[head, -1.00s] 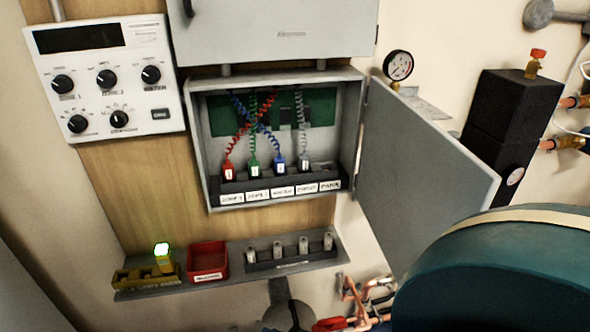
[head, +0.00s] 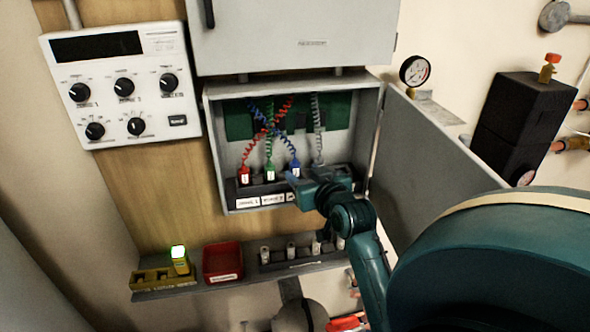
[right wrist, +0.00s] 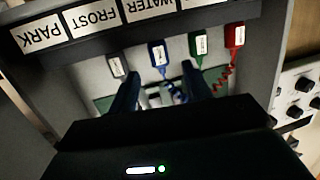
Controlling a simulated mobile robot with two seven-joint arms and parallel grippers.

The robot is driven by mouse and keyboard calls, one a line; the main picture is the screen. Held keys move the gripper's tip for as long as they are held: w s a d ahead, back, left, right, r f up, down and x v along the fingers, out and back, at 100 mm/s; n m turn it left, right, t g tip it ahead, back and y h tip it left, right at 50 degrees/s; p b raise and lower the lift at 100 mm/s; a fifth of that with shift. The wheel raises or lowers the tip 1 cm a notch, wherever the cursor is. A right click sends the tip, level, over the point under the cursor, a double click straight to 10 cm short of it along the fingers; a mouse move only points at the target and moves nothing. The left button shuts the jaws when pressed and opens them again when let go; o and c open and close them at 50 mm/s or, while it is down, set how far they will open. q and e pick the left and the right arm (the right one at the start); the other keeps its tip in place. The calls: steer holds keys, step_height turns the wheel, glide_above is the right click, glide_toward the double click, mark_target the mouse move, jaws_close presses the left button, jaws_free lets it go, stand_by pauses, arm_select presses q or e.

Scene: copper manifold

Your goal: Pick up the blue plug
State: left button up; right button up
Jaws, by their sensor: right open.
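The blue plug (head: 295,168) stands in the row of sockets in the open wall box, with a coiled blue cord rising from it. It also shows in the right wrist view (right wrist: 158,55), where the picture is upside down. My right gripper (head: 294,182) is in front of the box, close to the blue plug. In the right wrist view my right gripper (right wrist: 162,80) is open, with a finger to each side of the blue plug's line. I cannot tell whether the fingers touch it. My left gripper is not in view.
A red plug (head: 244,174) and a green plug (head: 270,171) stand left of it; a grey plug (right wrist: 117,67) is on the other side. The box door (head: 425,150) hangs open at right. Below is a shelf with a red tray (head: 222,262).

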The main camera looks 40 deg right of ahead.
mark_target(297, 169)
steer(key=shift+f+p+x, duration=0.1)
steer(key=shift+p+x, duration=0.15)
steer(key=shift+x, duration=1.3)
steer(key=shift+f+p+x, duration=0.15)
steer(key=shift+p+x, duration=0.1)
steer(key=shift+x, duration=1.3)
steer(key=c, duration=1.1)
